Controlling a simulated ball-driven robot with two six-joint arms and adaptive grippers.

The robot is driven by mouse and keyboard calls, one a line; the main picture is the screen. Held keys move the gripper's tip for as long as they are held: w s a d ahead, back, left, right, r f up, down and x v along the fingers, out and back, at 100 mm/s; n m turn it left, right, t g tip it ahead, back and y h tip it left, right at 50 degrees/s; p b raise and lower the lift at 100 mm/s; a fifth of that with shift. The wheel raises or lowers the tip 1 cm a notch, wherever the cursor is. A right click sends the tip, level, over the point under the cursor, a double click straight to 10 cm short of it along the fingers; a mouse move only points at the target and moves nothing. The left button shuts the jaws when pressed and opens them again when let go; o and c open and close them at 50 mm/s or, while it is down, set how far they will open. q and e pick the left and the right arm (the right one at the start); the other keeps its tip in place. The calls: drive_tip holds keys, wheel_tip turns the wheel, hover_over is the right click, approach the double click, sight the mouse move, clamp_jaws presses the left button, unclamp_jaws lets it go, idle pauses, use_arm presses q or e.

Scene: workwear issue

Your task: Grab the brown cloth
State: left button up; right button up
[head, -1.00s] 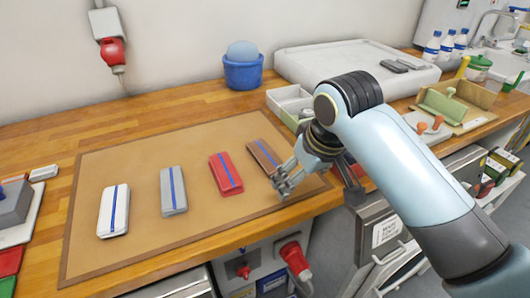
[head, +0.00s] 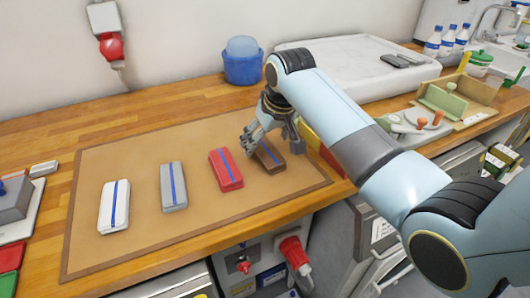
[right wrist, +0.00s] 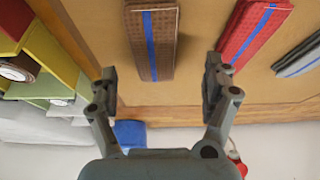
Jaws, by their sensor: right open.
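The brown cloth (head: 270,157) is a folded bundle with a blue stripe, the rightmost of a row on the tan mat (head: 215,218). My right gripper (head: 250,143) is open and empty above its far end, partly covering it in the head view. In the right wrist view, the brown cloth (right wrist: 152,40) lies ahead, between the lines of the two spread fingers (right wrist: 160,85) and apart from them. A red cloth (head: 226,170) lies just left of it, and also shows in the right wrist view (right wrist: 252,30). My left gripper is not in view.
A grey cloth (head: 173,187) and a white cloth (head: 114,206) lie further left on the mat. A blue tub (head: 242,68) stands behind the mat. A white tray (head: 350,65) is at the back right. The mat's front strip is clear.

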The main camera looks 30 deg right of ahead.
sight(265, 150)
drive_tip(key=x, duration=0.4)
drive_tip(key=shift+d+f, duration=0.1)
drive_tip(key=shift+d, duration=0.2)
drive_tip(key=shift+s, duration=0.1)
drive_tip(key=c, duration=1.3)
drive_tip(key=shift+o, duration=0.2)
